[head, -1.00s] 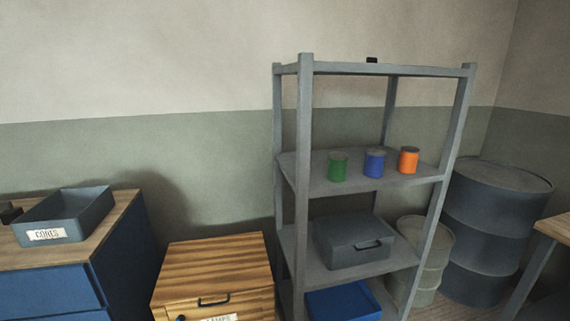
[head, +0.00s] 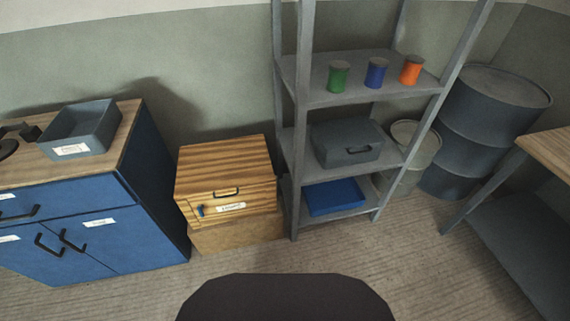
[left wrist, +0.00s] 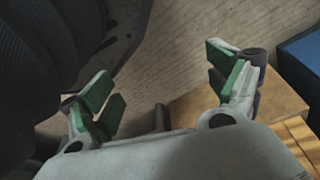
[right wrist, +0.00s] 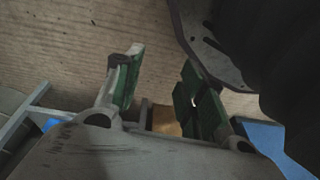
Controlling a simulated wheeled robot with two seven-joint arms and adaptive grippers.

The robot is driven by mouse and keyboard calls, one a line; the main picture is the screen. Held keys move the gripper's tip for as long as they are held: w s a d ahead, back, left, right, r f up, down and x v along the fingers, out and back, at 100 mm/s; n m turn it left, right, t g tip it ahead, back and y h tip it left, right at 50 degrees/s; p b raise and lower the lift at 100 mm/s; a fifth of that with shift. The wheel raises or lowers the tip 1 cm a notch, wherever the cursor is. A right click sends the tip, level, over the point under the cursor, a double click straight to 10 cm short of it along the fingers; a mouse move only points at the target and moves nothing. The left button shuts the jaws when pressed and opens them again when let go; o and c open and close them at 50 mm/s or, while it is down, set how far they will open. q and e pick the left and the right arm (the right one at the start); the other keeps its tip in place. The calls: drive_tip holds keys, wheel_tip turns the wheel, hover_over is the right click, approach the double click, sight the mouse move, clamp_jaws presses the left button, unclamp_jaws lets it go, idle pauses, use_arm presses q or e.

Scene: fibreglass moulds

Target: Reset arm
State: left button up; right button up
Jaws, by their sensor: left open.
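My left gripper (left wrist: 162,78) shows in the left wrist view with its green-padded fingers wide apart. Nothing is between them, and the floor shows through the gap. My right gripper (right wrist: 160,78) shows in the right wrist view with its fingers apart and empty, in dim light. Both grippers point down towards the floor. Neither arm nor gripper shows in the head view. The dark rounded shape at the bottom of that view is part of my own body.
A blue cabinet (head: 110,233) carries a grey bin (head: 82,130). A wooden box (head: 226,165) stands beside a grey shelf (head: 345,91) with green (head: 339,77), blue (head: 375,74) and orange (head: 411,71) cans. A dark drum (head: 487,135) and table (head: 552,151) are right. Open floor (head: 420,250) lies ahead.

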use_arm(q)
drive_tip(key=s+a+r+p, duration=0.2)
drive_tip(key=s+a+p, duration=0.1)
drive_tip(key=s+p, duration=0.5)
drive_tip(key=s+a+r+g+y+p, duration=0.1)
drive_tip(key=s+a+r+p, duration=0.1)
drive_tip(key=s+p, duration=0.6)
drive_tip(key=shift+a+r+g, duration=0.3)
drive_tip(key=shift+a, duration=0.25)
use_arm(e)
drive_tip(key=s+d+r, duration=0.2)
drive_tip(key=s+d, duration=0.1)
drive_tip(key=s, duration=0.5)
drive_tip(key=s+d+r+g+h, duration=0.1)
drive_tip(key=s+d+r, duration=0.1)
drive_tip(key=s, duration=0.6)
drive_tip(key=shift+d+r+g, duration=0.3)
drive_tip(key=shift+d, duration=0.25)
